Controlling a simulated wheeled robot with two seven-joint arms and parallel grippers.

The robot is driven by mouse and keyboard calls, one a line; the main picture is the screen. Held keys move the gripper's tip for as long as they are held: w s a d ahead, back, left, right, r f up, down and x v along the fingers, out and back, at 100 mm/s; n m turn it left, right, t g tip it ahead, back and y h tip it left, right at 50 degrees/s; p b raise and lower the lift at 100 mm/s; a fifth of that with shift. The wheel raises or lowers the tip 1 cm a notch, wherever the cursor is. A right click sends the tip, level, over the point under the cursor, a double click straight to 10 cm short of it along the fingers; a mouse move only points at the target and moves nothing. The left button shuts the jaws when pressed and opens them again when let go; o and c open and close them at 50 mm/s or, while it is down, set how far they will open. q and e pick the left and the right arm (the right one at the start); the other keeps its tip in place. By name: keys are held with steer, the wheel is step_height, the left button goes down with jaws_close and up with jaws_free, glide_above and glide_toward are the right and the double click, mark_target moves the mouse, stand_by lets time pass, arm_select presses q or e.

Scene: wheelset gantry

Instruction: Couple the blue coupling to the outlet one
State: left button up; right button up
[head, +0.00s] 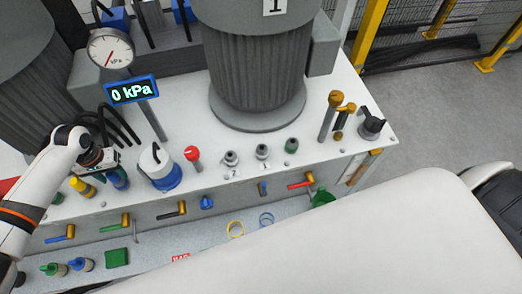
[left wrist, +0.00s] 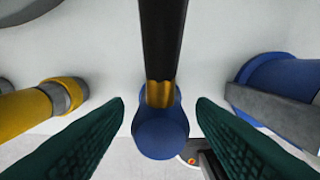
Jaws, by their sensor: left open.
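The blue coupling (head: 119,180) hangs at the left of the white bench, below a black hose. In the left wrist view the blue coupling (left wrist: 160,128) has a brass collar and lies between my open fingers, with gaps on both sides. My left gripper (head: 112,168) is around it, open and not visibly touching it; it also shows in the left wrist view (left wrist: 160,108). Grey fittings marked 2 (head: 231,158) and 1 (head: 262,152) stand on the bench top, beside a green-topped fitting (head: 291,146). I cannot tell which is the outlet. My right gripper is not in view.
A yellow coupling (head: 82,187) is left of my left gripper. A blue-based white valve (head: 160,170) and a red knob (head: 192,154) stand to its right. A gauge (head: 110,48) and a 0 kPa display (head: 132,90) rise behind. Handles line the front face.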

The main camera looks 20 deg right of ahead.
mark_target(110, 173)
arm_select(q)
steer(key=shift+p, duration=0.35)
jaws_close()
steer(key=shift+r, duration=0.1)
steer(key=shift+w+r+p, duration=0.15)
steer(key=shift+r+p, duration=0.3)
steer(key=shift+p, duration=0.15)
steer(key=shift+r+p, duration=0.5)
steer(key=shift+r, duration=0.05)
steer(key=shift+r+p, duration=1.95)
steer(key=shift+p, duration=0.3)
